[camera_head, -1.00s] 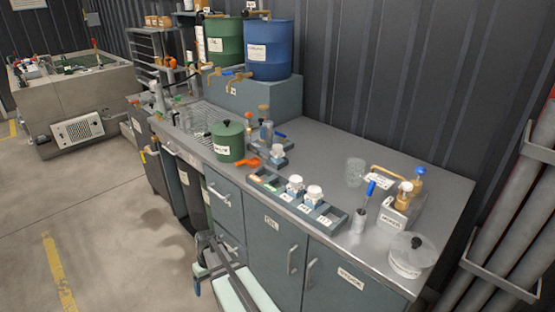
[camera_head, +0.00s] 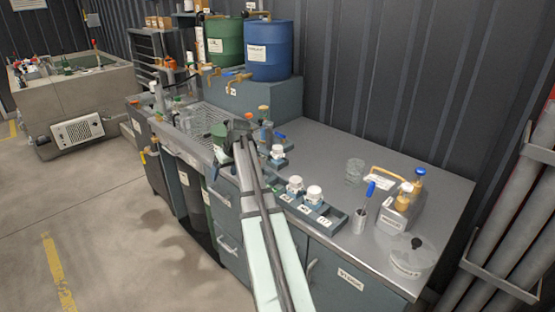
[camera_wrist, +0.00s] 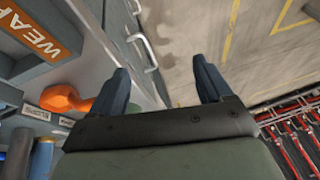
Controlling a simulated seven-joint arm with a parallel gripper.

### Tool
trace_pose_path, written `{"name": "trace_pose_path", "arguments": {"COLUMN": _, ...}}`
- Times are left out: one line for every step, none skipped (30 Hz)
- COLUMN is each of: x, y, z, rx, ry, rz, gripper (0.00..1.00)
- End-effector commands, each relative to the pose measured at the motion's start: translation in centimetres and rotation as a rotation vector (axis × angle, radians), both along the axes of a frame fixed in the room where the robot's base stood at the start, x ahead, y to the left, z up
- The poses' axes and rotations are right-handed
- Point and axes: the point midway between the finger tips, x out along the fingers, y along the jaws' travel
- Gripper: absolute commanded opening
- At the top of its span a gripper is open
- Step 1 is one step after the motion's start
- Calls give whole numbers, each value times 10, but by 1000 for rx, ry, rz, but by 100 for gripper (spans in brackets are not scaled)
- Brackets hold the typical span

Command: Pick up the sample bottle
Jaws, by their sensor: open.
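Several small bottles with white lids stand along the bench's front edge in the head view; I cannot tell which is the sample bottle. Two, a left one (camera_head: 295,186) and a right one (camera_head: 314,195), sit in the grey tray (camera_head: 334,223). A third white-lidded bottle (camera_head: 277,152) stands farther back, just right of my arm.
An orange object (camera_wrist: 66,98) lies on the bench left of my fingers in the wrist view. Barrels (camera_head: 269,50) stand behind.

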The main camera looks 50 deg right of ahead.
Motion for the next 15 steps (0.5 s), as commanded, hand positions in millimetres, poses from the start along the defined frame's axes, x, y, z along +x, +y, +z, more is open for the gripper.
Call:
{"name": "trace_pose_path", "arguments": {"x": 1, "y": -25, "z": 23, "rx": -16, "ry": -20, "rz": -14, "gripper": 79}}
{"name": "trace_pose_path", "arguments": {"x": -1, "y": -39, "z": 35, "rx": -27, "ry": -28, "rz": -23, "gripper": 79}}
{"name": "trace_pose_path", "arguments": {"x": -5, "y": -60, "z": 50, "rx": -42, "ry": -38, "rz": -35, "gripper": 79}}
{"name": "trace_pose_path", "arguments": {"x": -9, "y": -75, "z": 59, "rx": -54, "ry": -42, "rz": -44, "gripper": 79}}
{"name": "trace_pose_path", "arguments": {"x": -14, "y": -90, "z": 67, "rx": -65, "ry": -44, "rz": -55, "gripper": 79}}
{"name": "trace_pose_path", "arguments": {"x": -21, "y": -109, "z": 76, "rx": -79, "ry": -44, "rz": -68, "gripper": 79}}
{"name": "trace_pose_path", "arguments": {"x": -26, "y": -123, "z": 82, "rx": -91, "ry": -44, "rz": -79, "gripper": 79}}
{"name": "trace_pose_path", "arguments": {"x": -32, "y": -137, "z": 88, "rx": -100, "ry": -42, "rz": -90, "gripper": 79}}
{"name": "trace_pose_path", "arguments": {"x": -39, "y": -154, "z": 93, "rx": -113, "ry": -39, "rz": -103, "gripper": 79}}
{"name": "trace_pose_path", "arguments": {"x": -45, "y": -166, "z": 97, "rx": -122, "ry": -36, "rz": -113, "gripper": 79}}
{"name": "trace_pose_path", "arguments": {"x": -51, "y": -177, "z": 101, "rx": -131, "ry": -34, "rz": -121, "gripper": 79}}
{"name": "trace_pose_path", "arguments": {"x": -58, "y": -190, "z": 106, "rx": -140, "ry": -30, "rz": -132, "gripper": 79}}
{"name": "trace_pose_path", "arguments": {"x": -62, "y": -198, "z": 108, "rx": -146, "ry": -28, "rz": -140, "gripper": 79}}
{"name": "trace_pose_path", "arguments": {"x": -66, "y": -206, "z": 111, "rx": -152, "ry": -24, "rz": -146, "gripper": 79}}
{"name": "trace_pose_path", "arguments": {"x": -72, "y": -215, "z": 113, "rx": -159, "ry": -21, "rz": -154, "gripper": 79}}
